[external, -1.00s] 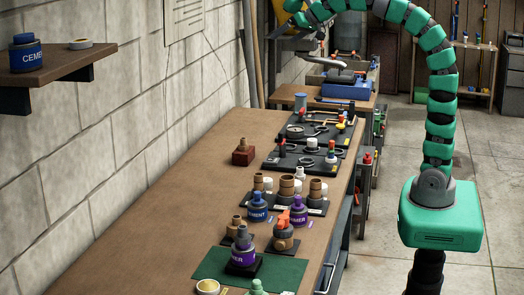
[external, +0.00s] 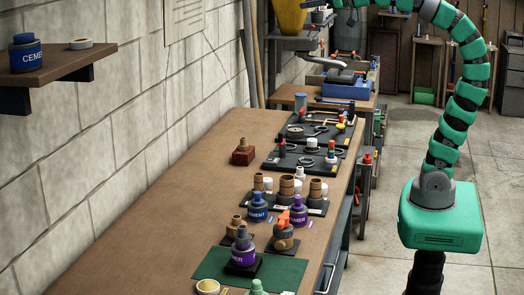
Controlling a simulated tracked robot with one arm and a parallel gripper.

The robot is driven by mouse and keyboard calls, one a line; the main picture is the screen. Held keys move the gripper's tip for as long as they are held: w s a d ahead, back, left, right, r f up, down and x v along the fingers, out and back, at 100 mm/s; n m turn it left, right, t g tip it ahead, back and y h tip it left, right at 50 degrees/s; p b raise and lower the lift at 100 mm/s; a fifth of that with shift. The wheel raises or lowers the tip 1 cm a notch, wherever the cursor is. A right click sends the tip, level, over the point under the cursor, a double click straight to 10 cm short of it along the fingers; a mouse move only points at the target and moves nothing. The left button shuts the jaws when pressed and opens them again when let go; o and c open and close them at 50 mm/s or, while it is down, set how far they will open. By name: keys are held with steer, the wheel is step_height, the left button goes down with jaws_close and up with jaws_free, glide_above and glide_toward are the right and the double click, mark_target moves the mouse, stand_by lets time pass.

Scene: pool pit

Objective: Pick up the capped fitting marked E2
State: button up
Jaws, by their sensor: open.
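Several brown fittings stand on black label plates on the workbench (external: 190,190), among them a middle fitting (external: 287,187) and a right fitting (external: 316,190). Small white pieces stand beside them. The plate labels are too small to read, so I cannot tell which fitting is E2. My gripper (external: 317,18) is small and partly unclear at the top of the view, by the yellow container. It is open, far beyond and above the fittings, and appears empty.
A blue cement can (external: 257,208), a purple primer can (external: 298,210) and another purple can (external: 243,254) on a green mat (external: 285,272) crowd the near bench. A black tool tray (external: 290,160) lies behind the fittings. The bench's left side is mostly clear.

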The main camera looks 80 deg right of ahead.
steer(key=w+d+f+m+g+h+b, duration=0.15)
steer(key=d+f+b, duration=0.25)
steer(key=d+f, duration=0.8)
steer(key=d+f+m+g+h+b, duration=0.1)
steer(key=d+f+g+h+b, duration=0.15)
steer(key=d+f, duration=0.95)
steer(key=s+d+f+m+b, duration=0.1)
steer(key=s+d+f+b, duration=0.15)
steer(key=f, duration=0.55)
steer(key=s+d+f+b, duration=0.1)
steer(key=d+f+b, duration=0.15)
steer(key=f, duration=0.45)
steer(key=b, duration=0.5)
glide_toward(313, 140)
steer(key=w, duration=0.1)
steer(key=w+d+f+m, duration=0.1)
steer(key=shift+w+f+h, duration=0.3)
steer(key=shift+w+h, duration=0.05)
steer(key=shift+h, duration=0.05)
steer(key=shift+b+x, duration=0.45)
steer(key=shift+x, duration=1.9)
steer(key=shift+w+d+f, duration=0.15)
steer(key=shift+w, duration=0.05)
steer(key=c, duration=1.1)
